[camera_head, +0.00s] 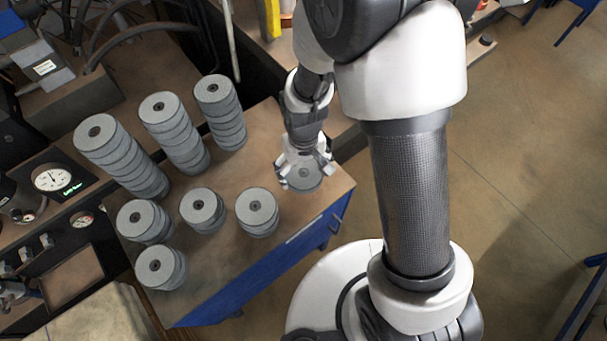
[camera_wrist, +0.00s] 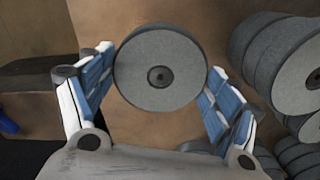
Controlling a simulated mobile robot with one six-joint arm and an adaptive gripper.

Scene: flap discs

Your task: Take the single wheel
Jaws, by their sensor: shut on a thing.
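The single wheel (camera_head: 304,173) is a grey flap disc with a dark hub, at the right end of the table top in the head view. In the wrist view the wheel (camera_wrist: 160,69) sits between the two blue-padded fingers. My gripper (camera_head: 305,171) points down over it, and in the wrist view my gripper (camera_wrist: 160,85) has a finger at each side of the rim. It is shut on the wheel. I cannot tell whether the wheel still touches the table.
Three tall stacks of discs, such as this one (camera_head: 122,158), stand at the back left of the table (camera_head: 265,265). Several shorter stacks (camera_head: 257,212) stand in front. A gauge (camera_head: 52,179) and machinery lie at the left. The wrist view shows stacks (camera_wrist: 285,60) at the right.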

